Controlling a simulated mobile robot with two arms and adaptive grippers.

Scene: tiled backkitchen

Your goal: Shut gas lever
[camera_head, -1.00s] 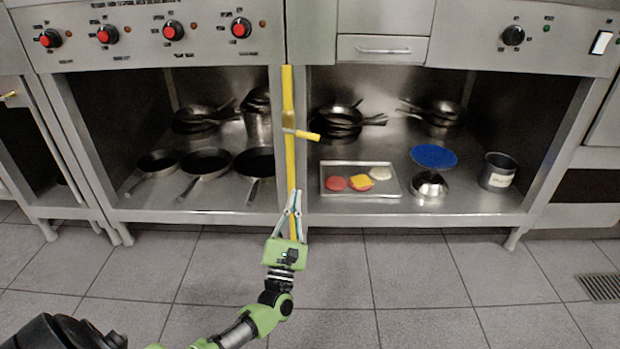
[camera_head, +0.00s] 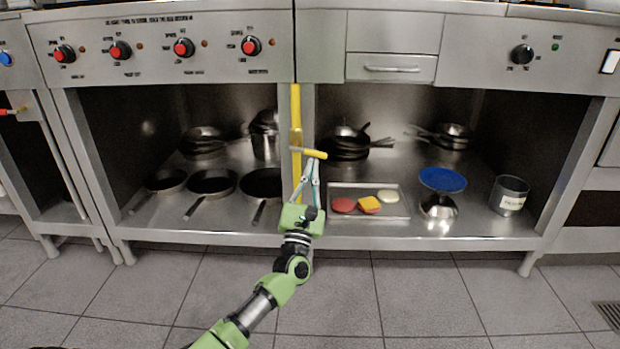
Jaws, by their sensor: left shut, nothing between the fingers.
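The gas lever (camera_head: 314,153) is a short yellow handle. It sticks out to the right, roughly crosswise, from a vertical yellow gas pipe (camera_head: 296,108) between the two shelf bays. My left gripper (camera_head: 315,162) is shut and empty, its fingertips just below the lever. I cannot tell whether they touch it. The gripper body and fingers hide part of the lower pipe. My right gripper is not in view.
A metal tray (camera_head: 399,213) with patties and cheese lies right of the gripper. A blue plate (camera_head: 442,180), a steel bowl (camera_head: 438,207) and a pot (camera_head: 508,195) stand further right. Pans (camera_head: 211,182) fill the left bay. The tiled floor in front is clear.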

